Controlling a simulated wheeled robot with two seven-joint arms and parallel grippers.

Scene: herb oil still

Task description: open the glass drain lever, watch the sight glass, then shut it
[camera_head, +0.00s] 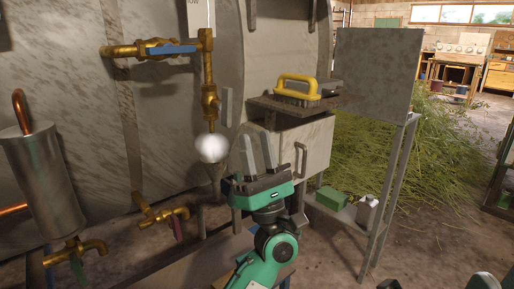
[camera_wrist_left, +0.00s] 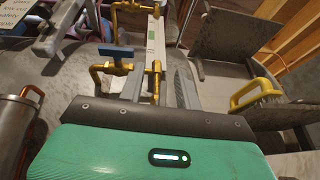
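The sight glass shows as a pale upright strip (camera_head: 198,14) at the top of the head view, and in the left wrist view (camera_wrist_left: 152,40). A brass drain valve (camera_head: 210,97) sits on the pipe below it, with a pale, upright lever-like piece (camera_head: 227,104) at its right side. A white, blurred puff (camera_head: 211,147) hangs under the valve, above a grey funnel (camera_head: 215,172). My left gripper (camera_head: 256,138) is open and empty, fingers up, right of and below the valve, apart from it. The left wrist view shows the brass pipe beyond the fingers.
A blue lever (camera_head: 172,49) lies level on the upper brass pipe. A yellow-handled brush (camera_head: 298,88) rests on a metal shelf at right. A steel canister (camera_head: 42,180) stands left.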

